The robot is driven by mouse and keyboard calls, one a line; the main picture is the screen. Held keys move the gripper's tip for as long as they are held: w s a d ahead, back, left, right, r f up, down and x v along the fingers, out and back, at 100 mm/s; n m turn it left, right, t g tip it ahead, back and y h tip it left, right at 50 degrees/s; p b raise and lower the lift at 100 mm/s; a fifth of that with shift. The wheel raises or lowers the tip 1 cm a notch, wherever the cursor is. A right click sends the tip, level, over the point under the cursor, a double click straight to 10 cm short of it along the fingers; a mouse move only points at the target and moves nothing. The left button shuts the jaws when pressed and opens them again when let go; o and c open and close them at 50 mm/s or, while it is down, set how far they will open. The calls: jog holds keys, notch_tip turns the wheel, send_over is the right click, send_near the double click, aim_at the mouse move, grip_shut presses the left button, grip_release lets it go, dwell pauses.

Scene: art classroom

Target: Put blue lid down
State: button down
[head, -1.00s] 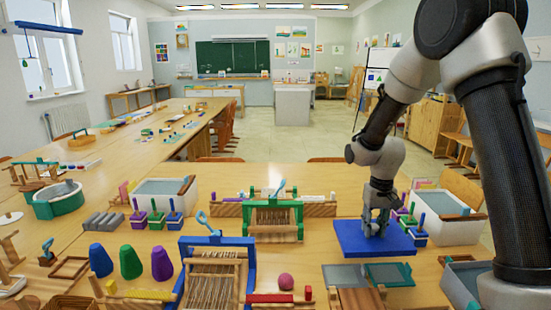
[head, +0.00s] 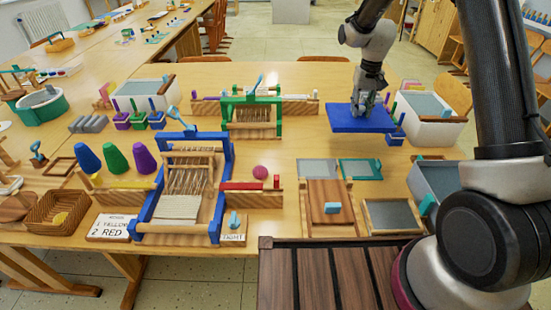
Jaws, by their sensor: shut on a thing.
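A flat blue lid (head: 349,119) is at the far right of the near table in the head view. My gripper (head: 366,106) reaches down onto its top from above and is shut on it. The fingers hide the exact grip point. The lid looks about level, and I cannot tell whether its underside touches the table. A white bin with a grey inside (head: 430,130) stands just right of it. Small blue and green peg blocks (head: 396,138) are partly hidden between the lid and this bin.
A green loom (head: 226,115) stands left of the lid, and a blue loom (head: 222,195) is nearer. Grey (head: 316,167) and teal (head: 359,169) panels lie in front of the lid. Bare tabletop shows between them and the lid. Another grey-lined bin (head: 440,180) is at right.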

jog(key=shift+s+d+r, duration=0.1)
jog(key=shift+s, duration=0.15)
jog(key=shift+f, duration=0.25)
notch_tip(320, 180, down, 10)
jog(key=shift+r, duration=0.2)
jog(key=shift+f, duration=0.1)
jog(key=c, duration=1.1)
grip_release()
jog(key=shift+c, duration=0.2)
